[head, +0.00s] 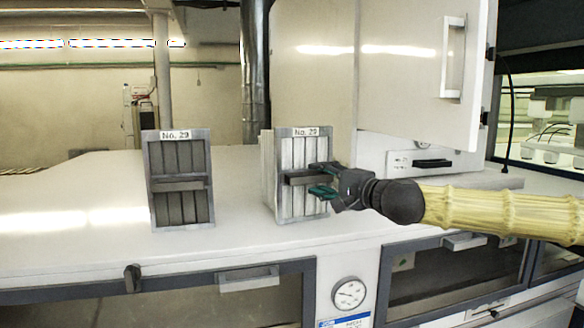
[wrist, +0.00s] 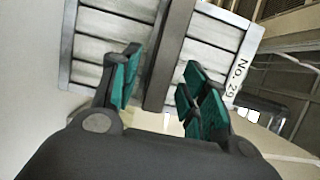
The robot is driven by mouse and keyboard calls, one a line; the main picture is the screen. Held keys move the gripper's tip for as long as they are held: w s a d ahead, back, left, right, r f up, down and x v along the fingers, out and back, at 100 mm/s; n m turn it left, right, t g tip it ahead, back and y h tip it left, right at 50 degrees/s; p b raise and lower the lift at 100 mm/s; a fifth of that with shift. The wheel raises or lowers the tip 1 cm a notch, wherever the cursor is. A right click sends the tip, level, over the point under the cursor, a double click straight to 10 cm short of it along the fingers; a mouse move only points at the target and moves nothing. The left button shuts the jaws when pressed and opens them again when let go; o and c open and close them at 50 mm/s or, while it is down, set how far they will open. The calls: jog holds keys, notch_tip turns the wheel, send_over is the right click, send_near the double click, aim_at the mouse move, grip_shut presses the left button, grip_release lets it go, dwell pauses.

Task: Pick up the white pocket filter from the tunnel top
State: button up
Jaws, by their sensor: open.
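The white pocket filter (head: 290,205) stands upright on the tunnel top (head: 120,255), with pale pockets, a grey frame and a "No. 29" label. A dark horizontal handle bar (head: 300,178) crosses its front. My gripper (head: 322,179) is open at the right part of this bar, one finger above it and one below. In the wrist view, the bar (wrist: 170,50) runs between the green finger pads of my gripper (wrist: 162,84), in front of the white filter (wrist: 115,48). Gaps show beside the bar; I cannot tell whether either pad touches it.
A similar filter with dark grey pockets (head: 180,200), also labelled "No. 29", stands to the left, with clear top between them. A white cabinet (head: 410,70) with a handle rises behind on the right. A gauge (head: 348,293) sits on the tunnel front.

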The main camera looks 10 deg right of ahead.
jog(key=shift+w+a, duration=0.3)
jog(key=shift+w, duration=0.25)
jog(key=shift+c, duration=0.2)
grip_shut()
jog(key=shift+r, duration=0.1)
